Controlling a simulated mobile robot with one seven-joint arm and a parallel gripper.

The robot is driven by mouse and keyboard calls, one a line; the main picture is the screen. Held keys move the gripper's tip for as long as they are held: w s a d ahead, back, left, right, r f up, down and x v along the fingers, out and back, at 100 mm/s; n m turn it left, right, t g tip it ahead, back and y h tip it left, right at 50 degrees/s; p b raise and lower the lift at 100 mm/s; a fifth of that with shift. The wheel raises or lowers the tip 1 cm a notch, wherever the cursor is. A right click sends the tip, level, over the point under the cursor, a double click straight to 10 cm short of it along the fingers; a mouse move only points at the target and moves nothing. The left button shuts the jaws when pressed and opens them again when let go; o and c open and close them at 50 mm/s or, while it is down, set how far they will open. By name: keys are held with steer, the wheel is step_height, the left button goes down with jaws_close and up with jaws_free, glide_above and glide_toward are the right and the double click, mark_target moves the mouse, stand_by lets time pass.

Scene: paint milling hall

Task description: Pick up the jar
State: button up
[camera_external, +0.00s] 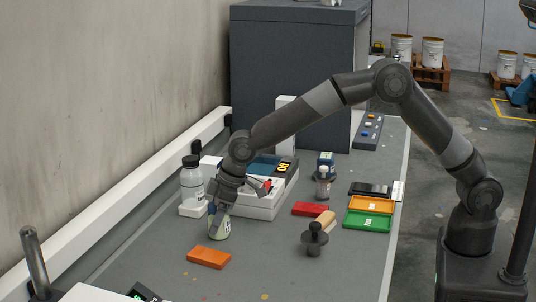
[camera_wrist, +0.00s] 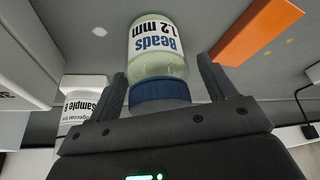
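The jar (camera_external: 219,229) stands upright on the grey bench, below my gripper (camera_external: 220,203). In the wrist view the jar (camera_wrist: 155,45) has a blue lid, pale green contents and a label reading "Beads 1.2 mm". My gripper (camera_wrist: 162,72) is open there, with one finger on each side of the jar. A gap shows between the lid and the right finger. The left finger is close to the lid, and I cannot tell whether it touches. In the external view my gripper hides the lid.
An orange block (camera_external: 208,258) lies just in front of the jar. A white bottle with a black cap (camera_external: 192,180) stands behind-left. A white device (camera_external: 262,203) is behind-right. A dark weight-like object (camera_external: 314,238) and green tray (camera_external: 367,221) are right.

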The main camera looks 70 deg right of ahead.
steer(key=c, duration=1.5)
steer(key=shift+r, duration=0.1)
steer(key=shift+r, duration=0.1)
